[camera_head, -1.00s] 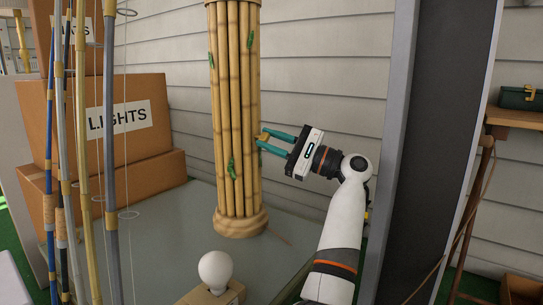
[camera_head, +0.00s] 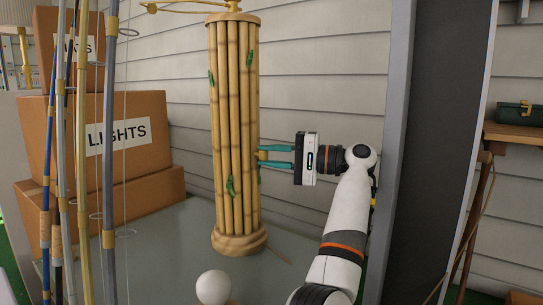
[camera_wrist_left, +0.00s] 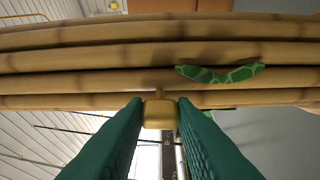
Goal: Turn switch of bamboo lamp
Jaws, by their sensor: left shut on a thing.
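The bamboo lamp (camera_head: 233,120) is a tall upright bundle of bamboo poles with green leaves on a round wooden base, standing on a grey surface. Its switch (camera_wrist_left: 159,112) is a small gold knob on a short stem, sticking out of the lamp's side. My left gripper (camera_head: 266,155) is at the lamp's right side, about halfway up. Its teal fingers are shut on the switch; in the left wrist view the knob sits between the two fingertips (camera_wrist_left: 159,105). My right gripper is in neither view.
A white bulb (camera_head: 213,287) stands in front of the lamp. Several fishing rods (camera_head: 83,170) rise at the left, before cardboard boxes (camera_head: 125,130) marked LIGHTS. A dark post (camera_head: 436,150) stands right of my arm; a wooden shelf (camera_head: 515,134) holds a green box.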

